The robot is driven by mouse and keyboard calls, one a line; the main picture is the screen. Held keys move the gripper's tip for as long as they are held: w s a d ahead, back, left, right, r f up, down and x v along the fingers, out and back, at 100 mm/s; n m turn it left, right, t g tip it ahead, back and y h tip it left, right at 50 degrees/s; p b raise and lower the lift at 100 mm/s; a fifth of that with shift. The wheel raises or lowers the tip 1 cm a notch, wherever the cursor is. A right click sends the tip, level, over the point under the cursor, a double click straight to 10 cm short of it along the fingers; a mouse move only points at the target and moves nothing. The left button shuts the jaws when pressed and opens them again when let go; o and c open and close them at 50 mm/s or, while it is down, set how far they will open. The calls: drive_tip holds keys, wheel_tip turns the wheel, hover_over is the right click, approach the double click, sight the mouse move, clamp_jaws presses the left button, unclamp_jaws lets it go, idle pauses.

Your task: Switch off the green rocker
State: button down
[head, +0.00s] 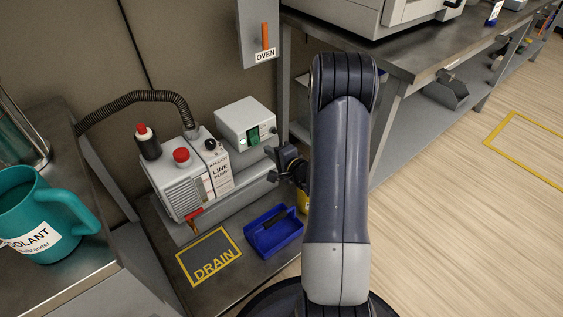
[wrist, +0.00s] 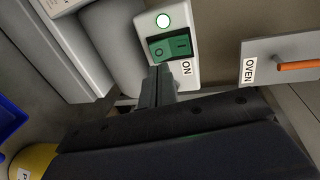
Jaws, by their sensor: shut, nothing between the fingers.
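The green rocker (head: 254,136) is set in the front of a white switch box (head: 241,117) beside the pump. In the wrist view the rocker (wrist: 170,47) shows a circle mark on its left half and a bar mark on its right half. A round lamp (wrist: 163,20) above it glows pale green, and an "ON" label (wrist: 186,68) sits below. My gripper (wrist: 154,72) is shut and empty, its fingertips close to the rocker's lower left edge, by the circle end. I cannot tell if they touch. In the head view my arm partly hides the gripper.
A line pump (head: 190,170) with a black hose stands left of the box. A blue tray (head: 273,232) and a DRAIN outline lie in front. An OVEN switch with an orange handle (head: 265,36) is above; it also shows in the wrist view (wrist: 297,65). A teal mug (head: 40,215) stands left.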

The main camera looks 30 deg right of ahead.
sight(256, 143)
drive_tip(key=shift+b+x, duration=0.7)
drive_tip(key=shift+x, duration=1.95)
drive_tip(key=shift+w+f, duration=0.15)
drive_tip(key=shift+w, duration=0.1)
